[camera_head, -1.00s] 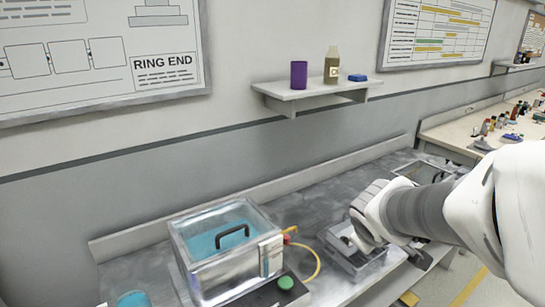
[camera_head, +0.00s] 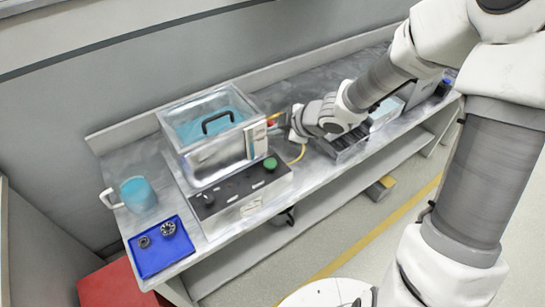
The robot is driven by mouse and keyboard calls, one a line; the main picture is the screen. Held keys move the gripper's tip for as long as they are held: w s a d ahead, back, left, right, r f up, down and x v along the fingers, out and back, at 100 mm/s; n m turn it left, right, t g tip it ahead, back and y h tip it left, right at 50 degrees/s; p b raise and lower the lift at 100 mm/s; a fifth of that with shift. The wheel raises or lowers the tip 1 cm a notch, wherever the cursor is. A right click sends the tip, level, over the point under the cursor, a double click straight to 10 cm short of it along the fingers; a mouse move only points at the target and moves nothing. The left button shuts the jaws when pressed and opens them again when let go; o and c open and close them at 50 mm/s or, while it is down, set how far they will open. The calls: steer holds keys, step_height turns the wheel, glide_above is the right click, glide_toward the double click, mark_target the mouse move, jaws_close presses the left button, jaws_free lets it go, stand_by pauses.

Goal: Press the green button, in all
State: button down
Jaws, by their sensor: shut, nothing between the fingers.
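The green button (camera_head: 270,163) is a round raised cap on the top of a control box (camera_head: 240,195) in front of a clear-walled water bath (camera_head: 207,125). It looks up and unpressed, with nothing touching it. My gripper (camera_head: 290,131) is shut and empty, at the end of my arm, just to the right of the bath's right end. In the picture it is above and a little right of the green button, with a visible gap. Its fingertips are small and partly hidden by the hand.
A blue tray (camera_head: 152,262) with two dark round parts and a mug of blue liquid (camera_head: 138,194) stand at left. The lower shelf (camera_head: 255,262) is mostly bare.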

steer(key=shift+f, duration=0.1)
stand_by(0.3)
steer(key=b, duration=0.9)
glide_toward(269, 160)
steer(key=w+a+f, duration=0.1)
steer(key=w+a, duration=0.1)
steer(key=w+a+f, duration=0.1)
steer(key=shift+w+a+f, duration=0.35)
steer(key=shift+a+f, duration=0.05)
stand_by(1.0)
steer(key=shift+f, duration=0.4)
steer(key=shift+f+b, duration=0.8)
steer(key=shift+b, duration=0.1)
stand_by(0.7)
steer(key=shift+r+p, duration=1.25)
steer(key=shift+p, duration=0.1)
